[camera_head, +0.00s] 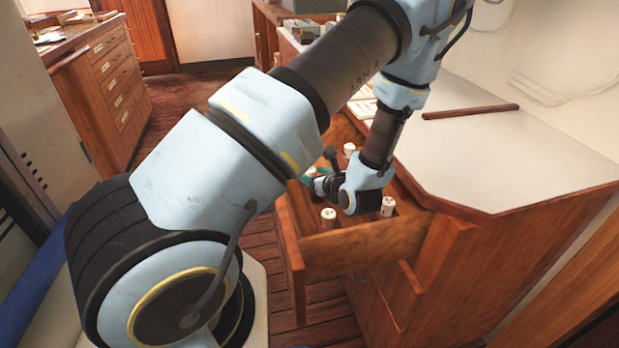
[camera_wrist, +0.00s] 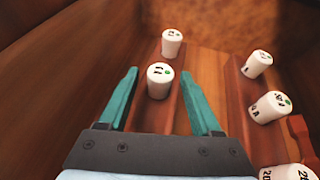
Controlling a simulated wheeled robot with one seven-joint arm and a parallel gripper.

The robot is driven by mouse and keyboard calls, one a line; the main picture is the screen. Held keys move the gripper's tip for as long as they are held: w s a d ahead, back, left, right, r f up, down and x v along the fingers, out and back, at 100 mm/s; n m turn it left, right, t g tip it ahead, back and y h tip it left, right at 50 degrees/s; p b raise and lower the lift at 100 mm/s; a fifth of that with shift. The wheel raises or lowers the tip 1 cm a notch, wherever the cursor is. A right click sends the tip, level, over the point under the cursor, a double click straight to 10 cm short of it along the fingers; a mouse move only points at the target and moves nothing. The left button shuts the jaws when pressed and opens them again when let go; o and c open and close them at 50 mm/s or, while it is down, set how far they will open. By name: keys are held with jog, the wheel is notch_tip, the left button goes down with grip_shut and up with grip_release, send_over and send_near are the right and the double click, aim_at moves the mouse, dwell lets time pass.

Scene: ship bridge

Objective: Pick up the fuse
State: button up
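Several white, cylinder-shaped fuses stand in an open wooden drawer (camera_head: 365,249). In the wrist view one fuse (camera_wrist: 159,80) stands between the two teal fingers of my gripper (camera_wrist: 159,86), with a gap on each side. Another fuse (camera_wrist: 172,42) stands just beyond it. More fuses (camera_wrist: 258,64) (camera_wrist: 271,107) stand in a row to the right. In the head view my gripper (camera_head: 314,176) reaches down into the drawer and is mostly hidden by its own wrist. Fuses show there beside it (camera_head: 328,217) (camera_head: 388,206) (camera_head: 349,150). My gripper is open and empty.
The drawer walls stand close around my gripper, and wooden strips (camera_wrist: 212,85) run along its floor. A pale counter top (camera_head: 500,150) with a dark bar (camera_head: 470,111) lies right of the drawer. A drawer cabinet (camera_head: 105,85) stands at the far left. Wooden floor lies between.

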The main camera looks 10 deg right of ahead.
grip_shut()
dwell(0.3)
